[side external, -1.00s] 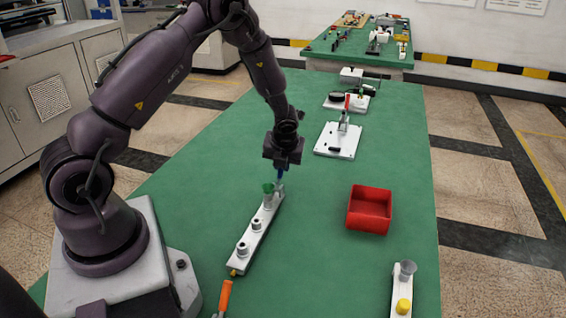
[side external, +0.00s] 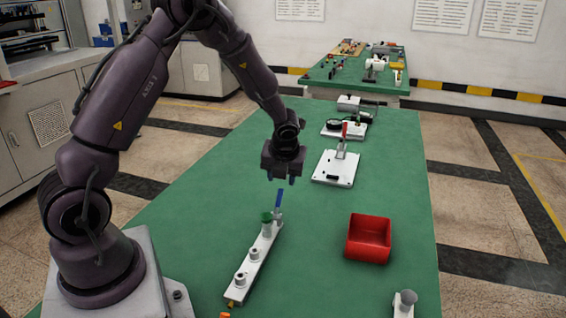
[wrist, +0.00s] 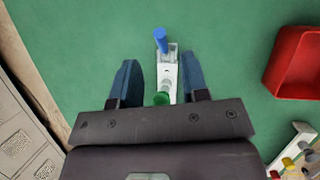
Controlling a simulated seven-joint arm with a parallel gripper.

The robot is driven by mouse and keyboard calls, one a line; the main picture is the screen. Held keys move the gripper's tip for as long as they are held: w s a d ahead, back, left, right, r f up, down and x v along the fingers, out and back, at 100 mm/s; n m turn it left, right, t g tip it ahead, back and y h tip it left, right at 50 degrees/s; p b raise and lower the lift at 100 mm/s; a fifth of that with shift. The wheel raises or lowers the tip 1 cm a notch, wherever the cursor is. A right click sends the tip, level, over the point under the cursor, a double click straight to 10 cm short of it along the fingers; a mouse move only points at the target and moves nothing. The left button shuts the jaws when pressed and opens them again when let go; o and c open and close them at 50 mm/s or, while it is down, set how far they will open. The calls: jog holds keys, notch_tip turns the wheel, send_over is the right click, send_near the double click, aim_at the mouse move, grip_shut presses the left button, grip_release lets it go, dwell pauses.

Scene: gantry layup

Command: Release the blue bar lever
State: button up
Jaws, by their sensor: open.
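The blue bar lever (side external: 279,198) stands tilted up at the far end of a white bar fixture (side external: 252,262) on the green table. In the wrist view the blue lever (wrist: 161,40) lies beyond the fingertips, near the middle. A green knob (side external: 267,217) sits just in front of the lever on the same fixture; the wrist view shows it too (wrist: 161,99). My gripper (side external: 282,180) is above the lever, apart from it, with nothing between its fingers. In the wrist view its two fingers (wrist: 162,80) are spread on either side of the fixture.
A red bin (side external: 368,238) stands to the right of the fixture. A white plate with a red-handled clamp (side external: 334,169) lies farther back. A white piece with a grey knob (side external: 403,303) is at the front right. The green table (side external: 310,230) is clear between fixture and bin.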

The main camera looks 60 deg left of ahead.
jog(key=v, duration=0.5)
jog(key=shift+s+d+r, duration=0.1)
jog(key=shift+r, duration=0.25)
